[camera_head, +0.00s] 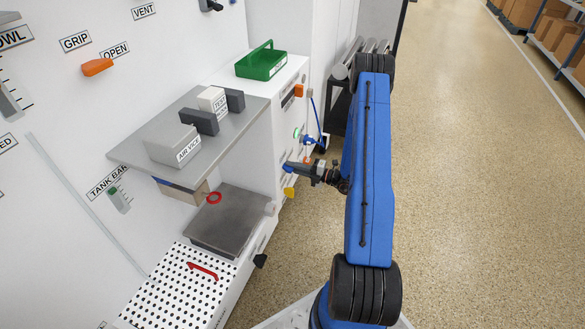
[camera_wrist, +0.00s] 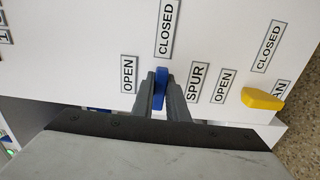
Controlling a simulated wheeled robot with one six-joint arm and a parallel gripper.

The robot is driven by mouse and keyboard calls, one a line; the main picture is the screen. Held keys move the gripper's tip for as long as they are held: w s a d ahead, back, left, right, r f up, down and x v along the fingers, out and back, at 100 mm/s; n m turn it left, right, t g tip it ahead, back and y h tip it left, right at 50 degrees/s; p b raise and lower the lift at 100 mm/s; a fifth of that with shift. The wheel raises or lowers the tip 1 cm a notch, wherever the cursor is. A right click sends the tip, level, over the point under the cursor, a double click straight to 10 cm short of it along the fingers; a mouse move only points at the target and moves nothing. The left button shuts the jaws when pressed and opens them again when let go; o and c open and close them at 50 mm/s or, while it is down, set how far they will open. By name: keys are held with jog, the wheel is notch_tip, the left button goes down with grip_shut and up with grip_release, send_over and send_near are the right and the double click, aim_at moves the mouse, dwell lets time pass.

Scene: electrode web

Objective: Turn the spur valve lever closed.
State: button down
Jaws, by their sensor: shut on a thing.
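The blue spur valve lever (camera_wrist: 160,88) is between the two fingers of my gripper (camera_wrist: 162,92) in the wrist view, and the fingers are shut on it. Its upper end points up the picture toward the CLOSED label (camera_wrist: 167,28). The OPEN label (camera_wrist: 128,74) is to its left and the SPUR label (camera_wrist: 197,82) to its right. In the head view my gripper (camera_head: 290,168) reaches left to the front of the white cabinet, with a bit of blue at its fingertips. The lever's pivot is hidden by the gripper.
A yellow lever (camera_wrist: 262,99) with its own OPEN and CLOSED labels sits close right of my gripper. In the head view, a grey shelf (camera_head: 128,150) with labelled blocks and a green tray (camera_head: 262,62) lie left of the arm. Open floor (camera_head: 470,170) is at the right.

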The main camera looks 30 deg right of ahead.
jog(key=c, duration=1.7)
grip_release()
jog(key=shift+d, duration=0.1)
jog(key=shift+c, duration=0.2)
jog(key=v, duration=1.7)
jog(key=shift+s, duration=0.2)
jog(key=shift+d+f, duration=0.1)
jog(key=shift+d, duration=0.05)
